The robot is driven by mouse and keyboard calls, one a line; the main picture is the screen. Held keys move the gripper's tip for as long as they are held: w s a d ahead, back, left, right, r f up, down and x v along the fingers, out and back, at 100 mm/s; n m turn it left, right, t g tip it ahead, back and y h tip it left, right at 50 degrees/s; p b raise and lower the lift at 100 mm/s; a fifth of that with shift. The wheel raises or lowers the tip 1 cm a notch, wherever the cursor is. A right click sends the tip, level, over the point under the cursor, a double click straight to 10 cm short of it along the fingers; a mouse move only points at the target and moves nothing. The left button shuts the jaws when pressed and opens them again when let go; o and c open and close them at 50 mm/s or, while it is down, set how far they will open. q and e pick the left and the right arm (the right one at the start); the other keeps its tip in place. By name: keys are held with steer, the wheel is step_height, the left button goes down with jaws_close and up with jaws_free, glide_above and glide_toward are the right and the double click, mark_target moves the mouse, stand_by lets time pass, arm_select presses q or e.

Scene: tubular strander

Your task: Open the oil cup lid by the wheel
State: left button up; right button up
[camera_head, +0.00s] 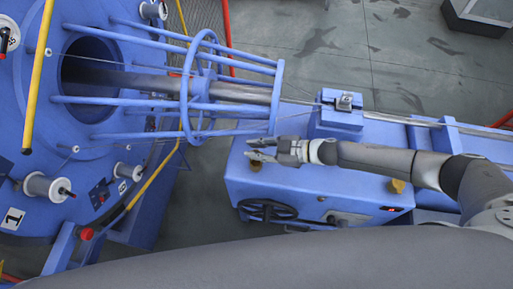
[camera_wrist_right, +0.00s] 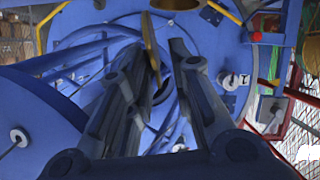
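A small brass oil cup (camera_head: 255,166) shows on the box top, above the wheel and just below my right gripper's fingers. My right gripper (camera_head: 254,149) points left over the box, its two fingers apart with nothing visibly held. In the right wrist view, a thin brass lid-like piece (camera_wrist_right: 151,45) stands nearly edge-on between the open fingers (camera_wrist_right: 160,85). I cannot tell whether it touches a finger. My left gripper is not in view.
A second brass cup (camera_head: 397,186) sits at the box's right, close to my right forearm. The blue cage with its ring (camera_head: 197,85) and rods stands left and above the gripper. A blue block (camera_head: 337,118) is behind it. Grey floor (camera_head: 400,50) is open at the back.

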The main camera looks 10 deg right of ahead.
steer(key=shift+d+r, duration=0.1)
steer(key=shift+d, duration=0.05)
steer(key=v, duration=0.7)
steer(key=shift+s+d, duration=0.2)
steer(key=shift+d, duration=0.1)
steer(key=shift+s, duration=0.1)
stand_by(0.5)
